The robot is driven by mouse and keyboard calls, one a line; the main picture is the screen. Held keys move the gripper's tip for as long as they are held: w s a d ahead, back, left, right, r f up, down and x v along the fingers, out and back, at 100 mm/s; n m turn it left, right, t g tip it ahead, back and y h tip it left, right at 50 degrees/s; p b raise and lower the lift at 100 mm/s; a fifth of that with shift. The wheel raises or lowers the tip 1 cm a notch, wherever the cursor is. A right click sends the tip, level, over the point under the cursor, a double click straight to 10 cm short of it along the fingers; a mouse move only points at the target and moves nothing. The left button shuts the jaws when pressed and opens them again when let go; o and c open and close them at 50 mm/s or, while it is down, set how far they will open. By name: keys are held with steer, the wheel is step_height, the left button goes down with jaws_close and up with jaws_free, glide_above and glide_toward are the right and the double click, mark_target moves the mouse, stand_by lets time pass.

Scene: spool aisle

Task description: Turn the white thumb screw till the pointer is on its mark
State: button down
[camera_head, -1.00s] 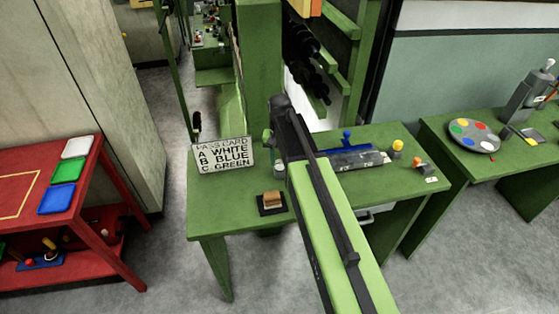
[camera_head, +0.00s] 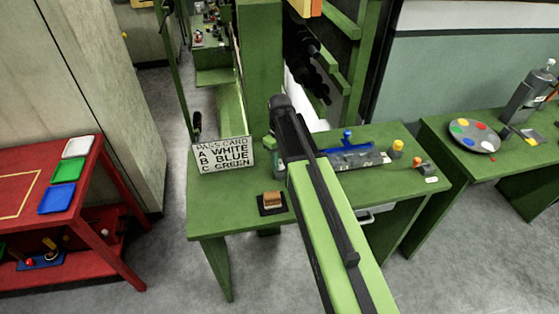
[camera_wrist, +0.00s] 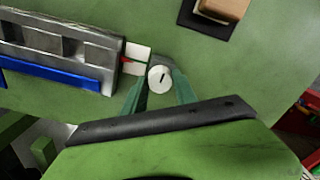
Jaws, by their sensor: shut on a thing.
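The white thumb screw (camera_wrist: 160,79) shows in the wrist view as a round white head with a dark slot line. My gripper (camera_wrist: 159,88) is shut on it, with one green finger on each side. Just left of the screw is a small white plate (camera_wrist: 137,52) with a red pointer (camera_wrist: 127,61) at the end of a grey block (camera_wrist: 60,45). The mark is too small to read, so I cannot tell whether the pointer is on it. In the head view my arm hides the screw and the pointer.
The green bench (camera_head: 235,215) carries a pass card sign (camera_head: 223,154), a brown block on a black pad (camera_head: 271,202), a blue-handled part (camera_head: 347,146) and yellow and orange knobs (camera_head: 397,146). A red table (camera_head: 85,190) stands left, another green bench (camera_head: 490,175) right.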

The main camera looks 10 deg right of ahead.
mark_target(280, 162)
steer(key=shift+n, duration=0.5)
steer(key=c, duration=1)
jaws_free()
steer(key=shift+o, duration=0.2)
steer(key=shift+r, duration=0.1)
step_height(280, 162, up, 17)
steer(key=p, duration=1.7)
